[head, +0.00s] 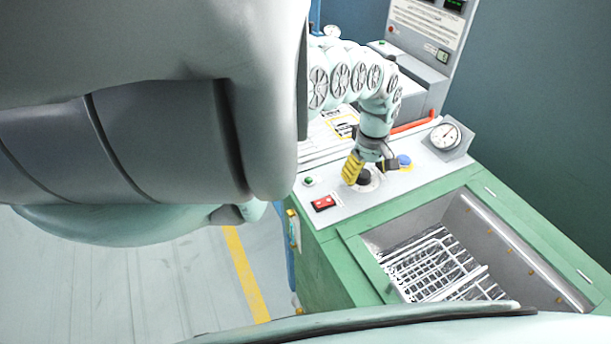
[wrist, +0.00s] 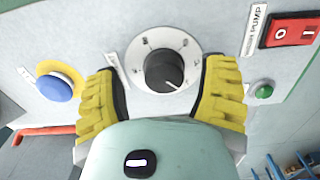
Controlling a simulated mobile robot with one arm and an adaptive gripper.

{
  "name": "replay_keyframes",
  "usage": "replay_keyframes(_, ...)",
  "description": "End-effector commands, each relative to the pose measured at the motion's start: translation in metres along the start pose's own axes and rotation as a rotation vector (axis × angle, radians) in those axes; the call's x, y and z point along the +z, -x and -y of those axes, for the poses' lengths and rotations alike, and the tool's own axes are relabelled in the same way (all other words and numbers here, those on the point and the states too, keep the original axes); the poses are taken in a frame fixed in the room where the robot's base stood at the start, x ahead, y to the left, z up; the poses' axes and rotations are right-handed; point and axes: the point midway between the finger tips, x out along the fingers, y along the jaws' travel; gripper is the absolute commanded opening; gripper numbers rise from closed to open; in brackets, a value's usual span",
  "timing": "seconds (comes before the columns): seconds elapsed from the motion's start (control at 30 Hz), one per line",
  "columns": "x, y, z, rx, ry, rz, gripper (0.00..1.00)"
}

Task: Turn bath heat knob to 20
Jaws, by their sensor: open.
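The bath heat knob (wrist: 164,71) is a black round knob on a pale dial with printed marks, seen in the wrist view. A light pointer line on it points toward the lower right; the dial numbers are too small to read. In the head view the knob (head: 364,177) sits on the grey panel beside my gripper (head: 354,168). In the wrist view my gripper (wrist: 163,98) is open, with one yellow finger on each side of the knob and a gap to both. The head view hides one finger partly behind the other parts.
A red pump switch (wrist: 293,30) and a green light (wrist: 264,91) lie right of the knob in the wrist view. A blue button (wrist: 54,88) on a yellow ring lies left. In the head view, a gauge (head: 445,136) stands behind and an open basin (head: 440,215) lies in front.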

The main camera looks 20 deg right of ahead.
Motion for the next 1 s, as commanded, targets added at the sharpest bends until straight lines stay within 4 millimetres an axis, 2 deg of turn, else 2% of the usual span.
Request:
replay_keyframes(0.13, -0.007, 0.018, 0.003, 0.002, 0.014, -0.006, 0.72)
replay_keyframes(0.7, -0.007, 0.102, 0.004, -0.001, 0.016, -0.007, 0.72)
replay_keyframes(1.0, -0.005, 0.113, 0.005, -0.004, 0.015, -0.003, 0.72)
